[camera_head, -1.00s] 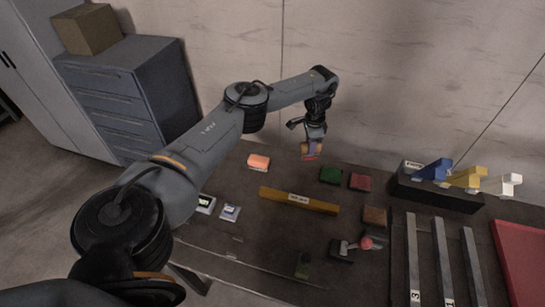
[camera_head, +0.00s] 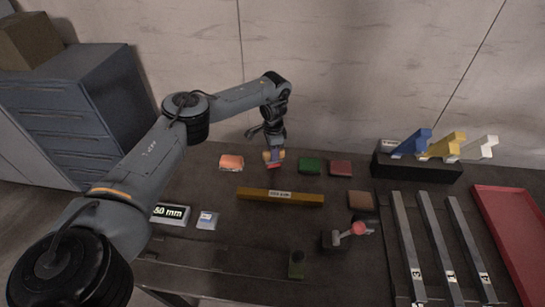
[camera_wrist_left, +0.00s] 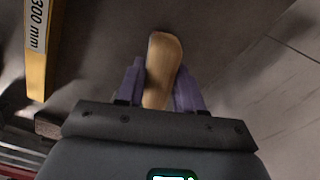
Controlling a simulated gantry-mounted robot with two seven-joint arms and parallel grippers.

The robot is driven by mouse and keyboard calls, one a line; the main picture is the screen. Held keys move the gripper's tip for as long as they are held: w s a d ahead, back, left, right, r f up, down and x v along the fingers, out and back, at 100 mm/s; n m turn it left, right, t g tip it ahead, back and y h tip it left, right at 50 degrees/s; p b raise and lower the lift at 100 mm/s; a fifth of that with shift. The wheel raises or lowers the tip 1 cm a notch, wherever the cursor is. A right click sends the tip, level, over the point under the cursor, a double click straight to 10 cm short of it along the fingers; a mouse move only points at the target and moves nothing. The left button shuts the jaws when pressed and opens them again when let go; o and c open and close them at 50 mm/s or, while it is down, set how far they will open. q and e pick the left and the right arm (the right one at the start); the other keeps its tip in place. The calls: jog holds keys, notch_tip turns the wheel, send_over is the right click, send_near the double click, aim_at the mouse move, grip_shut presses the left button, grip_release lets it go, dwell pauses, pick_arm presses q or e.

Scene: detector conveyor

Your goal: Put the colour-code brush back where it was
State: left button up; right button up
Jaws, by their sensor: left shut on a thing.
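My left gripper (camera_head: 273,155) is shut on a tan-handled piece with a red underside (camera_head: 274,165), which looks like the colour-code brush. In the left wrist view its rounded tan handle (camera_wrist_left: 160,68) stands between my purple fingers. It is at the back of the dark table, between an orange block with a pale edge (camera_head: 231,162) on the left and a green block (camera_head: 309,166) on the right. I cannot tell whether its underside touches the table. A dark red block (camera_head: 341,168) lies right of the green one. My right gripper does not show.
A yellow bar (camera_head: 280,197) marked 300 mm lies in front. A display reading 50 mm (camera_head: 170,212) is at the left. A brown block (camera_head: 361,200), red-knobbed lever (camera_head: 358,229), metal bars (camera_head: 438,245), a rack (camera_head: 415,168) and a red tray (camera_head: 512,235) are at the right.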

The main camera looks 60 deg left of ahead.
pick_arm(q)
jog(key=shift+f, duration=0.15)
jog(key=o, duration=0.9)
jog(key=shift+f, duration=0.1)
jog(key=shift+o, duration=0.2)
jog(key=shift+r, duration=0.45)
notch_tip(320, 180, up, 12)
jog(key=p, duration=0.6)
jog(key=shift+f+p, duration=0.25)
jog(key=shift+p, duration=0.1)
